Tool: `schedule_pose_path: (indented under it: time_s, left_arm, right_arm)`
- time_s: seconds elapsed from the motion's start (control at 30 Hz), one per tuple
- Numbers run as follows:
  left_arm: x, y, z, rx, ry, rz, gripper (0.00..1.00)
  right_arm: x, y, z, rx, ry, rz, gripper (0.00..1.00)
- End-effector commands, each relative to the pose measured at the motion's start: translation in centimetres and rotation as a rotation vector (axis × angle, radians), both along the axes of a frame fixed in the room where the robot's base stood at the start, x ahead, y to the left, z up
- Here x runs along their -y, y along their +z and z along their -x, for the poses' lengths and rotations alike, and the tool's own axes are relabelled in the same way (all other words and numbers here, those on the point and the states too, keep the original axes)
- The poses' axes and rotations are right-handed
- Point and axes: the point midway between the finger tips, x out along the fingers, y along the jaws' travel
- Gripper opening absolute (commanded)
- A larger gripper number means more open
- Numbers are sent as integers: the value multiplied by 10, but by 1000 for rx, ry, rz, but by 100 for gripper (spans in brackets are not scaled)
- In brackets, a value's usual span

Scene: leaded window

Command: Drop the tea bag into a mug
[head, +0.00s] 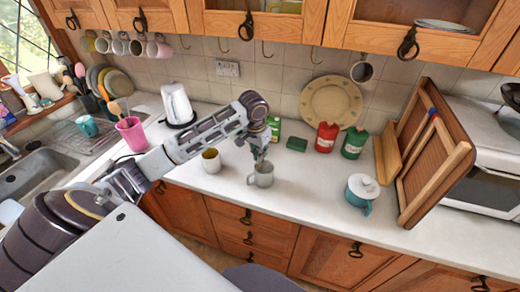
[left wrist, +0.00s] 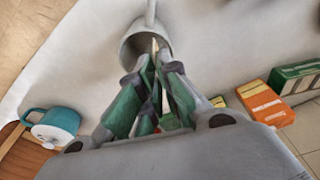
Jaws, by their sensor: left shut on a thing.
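A grey mug (head: 263,176) stands upright near the counter's front edge in the head view. In the left wrist view the same mug (left wrist: 134,50) shows at the top, with its opening facing the fingers. My left gripper (head: 261,155) points down just above the mug's opening. In the left wrist view the green-and-grey fingers (left wrist: 160,60) close together on the tea bag (left wrist: 154,45), of which only a thin pale sliver shows at the tips. The rest of the tea bag is hidden. My right gripper is in neither view.
A cream mug (head: 211,161) stands left of the grey mug. A teal pot with a white lid (head: 362,190) and a leaning wooden rack (head: 432,150) are to the right. Red (head: 326,137) and green (head: 354,142) containers stand behind. The counter just right of the mug is clear.

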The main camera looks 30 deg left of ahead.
Motion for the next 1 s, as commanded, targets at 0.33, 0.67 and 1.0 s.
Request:
schedule_pose_path:
  time_s: [0.33,0.67,1.0]
  left_arm:
    - [0,-14,0,-1,-1,0,0]
    - [0,-14,0,-1,-1,0,16]
    - [0,-13,0,0,-1,0,30]
  right_arm:
    - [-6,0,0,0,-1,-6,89]
    - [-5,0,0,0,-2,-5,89]
    - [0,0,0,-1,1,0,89]
